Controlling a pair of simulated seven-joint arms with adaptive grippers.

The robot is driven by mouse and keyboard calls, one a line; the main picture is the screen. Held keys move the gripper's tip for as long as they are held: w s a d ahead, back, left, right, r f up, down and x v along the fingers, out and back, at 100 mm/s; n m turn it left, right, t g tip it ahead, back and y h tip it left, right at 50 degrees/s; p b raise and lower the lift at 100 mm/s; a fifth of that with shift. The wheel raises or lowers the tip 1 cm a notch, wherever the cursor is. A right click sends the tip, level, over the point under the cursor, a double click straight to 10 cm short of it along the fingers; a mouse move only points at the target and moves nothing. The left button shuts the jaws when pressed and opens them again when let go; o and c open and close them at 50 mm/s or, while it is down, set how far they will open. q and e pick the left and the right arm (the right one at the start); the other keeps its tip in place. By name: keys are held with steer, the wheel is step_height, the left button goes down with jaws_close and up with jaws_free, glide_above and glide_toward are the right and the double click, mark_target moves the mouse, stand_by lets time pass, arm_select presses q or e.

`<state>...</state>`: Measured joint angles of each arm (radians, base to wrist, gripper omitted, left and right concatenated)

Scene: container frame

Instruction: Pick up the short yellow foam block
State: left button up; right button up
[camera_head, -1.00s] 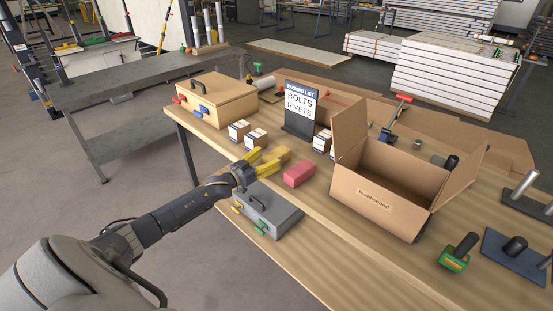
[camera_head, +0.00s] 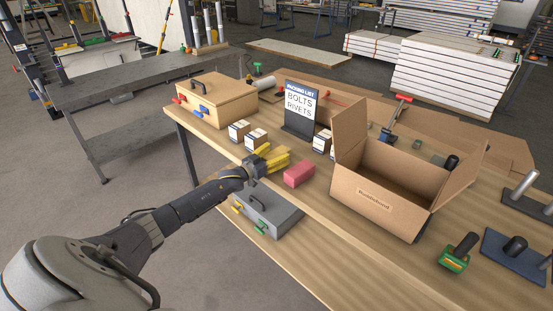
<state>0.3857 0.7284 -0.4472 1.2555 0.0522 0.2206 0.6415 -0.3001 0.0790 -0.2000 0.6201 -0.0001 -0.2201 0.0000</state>
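The short yellow foam block (camera_head: 281,151) lies on the wooden table near its front left edge, left of a pink-red block (camera_head: 299,174). My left gripper (camera_head: 272,159) reaches in from the left with its yellow fingers right at the yellow block. Fingers and block are nearly the same colour and overlap, so I cannot tell whether the fingers are closed on it. The block appears to rest on the table. My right gripper is not in view.
A grey case (camera_head: 268,211) sits below my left wrist. Small white-and-brown boxes (camera_head: 247,134) and a "Bolts Rivets" sign (camera_head: 300,108) stand behind the block. An open cardboard box (camera_head: 380,200) stands to the right. A tan case (camera_head: 215,99) is at the back left.

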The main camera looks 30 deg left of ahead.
arm_select(q)
steer(key=c, duration=0.8)
